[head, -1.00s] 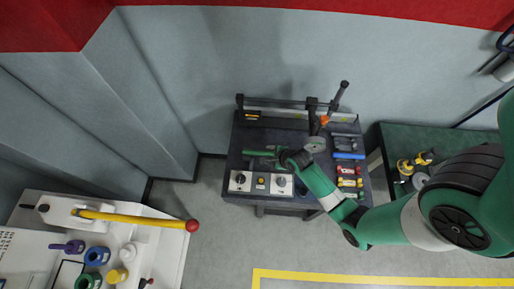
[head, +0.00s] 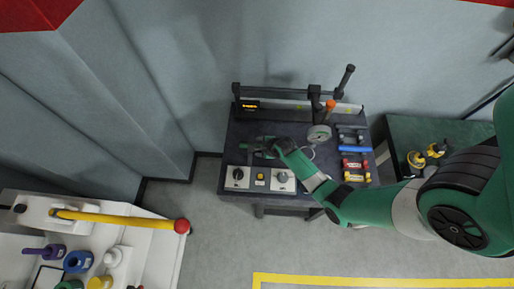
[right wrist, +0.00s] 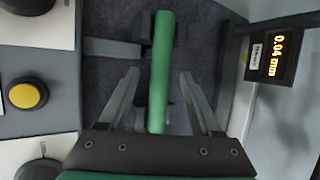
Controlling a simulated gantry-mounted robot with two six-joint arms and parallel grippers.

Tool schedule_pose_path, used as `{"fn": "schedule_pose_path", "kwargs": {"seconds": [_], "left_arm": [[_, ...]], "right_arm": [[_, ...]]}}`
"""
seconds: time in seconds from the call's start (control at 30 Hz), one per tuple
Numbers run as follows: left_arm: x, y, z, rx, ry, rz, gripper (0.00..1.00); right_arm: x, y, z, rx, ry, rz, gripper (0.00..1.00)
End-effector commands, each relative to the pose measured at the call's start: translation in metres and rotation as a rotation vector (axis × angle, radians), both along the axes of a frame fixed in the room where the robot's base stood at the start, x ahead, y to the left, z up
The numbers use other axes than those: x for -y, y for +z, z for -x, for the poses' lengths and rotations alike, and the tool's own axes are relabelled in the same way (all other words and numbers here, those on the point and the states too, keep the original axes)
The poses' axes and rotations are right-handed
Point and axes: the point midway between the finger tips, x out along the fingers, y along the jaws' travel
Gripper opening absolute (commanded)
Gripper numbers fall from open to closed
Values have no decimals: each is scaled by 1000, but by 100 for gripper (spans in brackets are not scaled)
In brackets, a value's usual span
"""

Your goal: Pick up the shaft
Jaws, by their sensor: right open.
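The green shaft (right wrist: 160,72) is a slim rod in the right wrist view, lying next to dark grey fixture parts (right wrist: 144,27) on the bench. My right gripper (right wrist: 159,76) is open, with one finger on each side of the shaft's near part. A gap shows between the shaft and both fingers. In the head view my right gripper (head: 272,149) is over the left part of the dark bench (head: 232,205), and my arm hides part of the area. My left gripper is not in view.
A digital display (right wrist: 274,52) reads 0.04 mm beside the right finger. Control panels with a yellow button (right wrist: 28,96) lie to the left. A press frame with a lever (head: 346,77) stands at the bench's back. A round gauge (head: 319,135) is right of my gripper.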

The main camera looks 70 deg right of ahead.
Motion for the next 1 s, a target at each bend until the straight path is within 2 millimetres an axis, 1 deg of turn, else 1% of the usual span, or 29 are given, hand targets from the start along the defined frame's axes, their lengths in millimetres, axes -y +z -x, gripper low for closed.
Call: {"fn": "schedule_pose_path", "kwargs": {"seconds": [0.13,0.27,0.3,0.37,0.4,0.5,1.0], "left_arm": [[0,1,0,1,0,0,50],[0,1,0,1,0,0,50],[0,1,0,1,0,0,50],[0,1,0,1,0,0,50],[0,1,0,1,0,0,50],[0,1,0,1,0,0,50],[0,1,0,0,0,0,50]], "right_arm": [[0,1,0,0,0,1,65],[0,1,0,0,0,1,42],[0,1,0,0,0,1,35],[0,1,0,0,0,1,24],[0,1,0,0,0,1,17],[0,1,0,0,0,1,0],[0,1,0,0,0,1,0]]}}
